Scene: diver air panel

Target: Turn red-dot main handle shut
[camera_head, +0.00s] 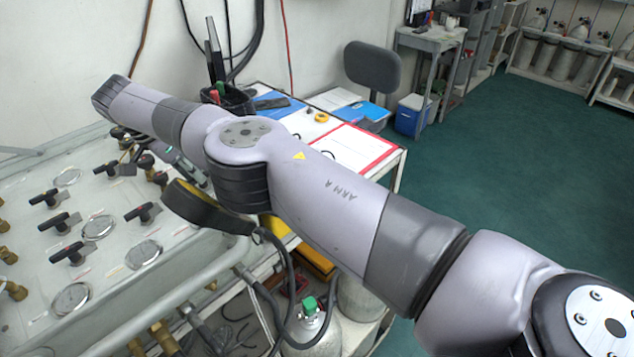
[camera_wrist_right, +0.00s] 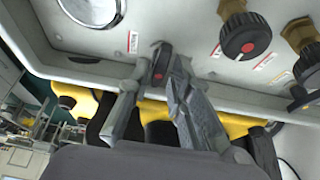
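The red-dot handle (camera_wrist_right: 160,62) shows in the right wrist view as a dark lever with a red dot, near the panel's edge. My right gripper (camera_wrist_right: 162,76) has one finger on each side of it, with little gap visible. I cannot tell whether the fingers press on it. In the head view my right arm crosses the picture and the right gripper (camera_head: 185,160) shows only in part at the panel, mostly behind the arm. The grey-white panel (camera_head: 30,255) carries several black handles and gauges. My left gripper is not in view.
Black lever handles (camera_head: 68,254) and round gauges (camera_head: 143,253) stand close by on the panel. A pipe rail (camera_head: 150,318) runs along its front. A cylinder (camera_head: 312,330) with a green valve stands below. A desk (camera_head: 385,165) is behind; green floor is clear at right.

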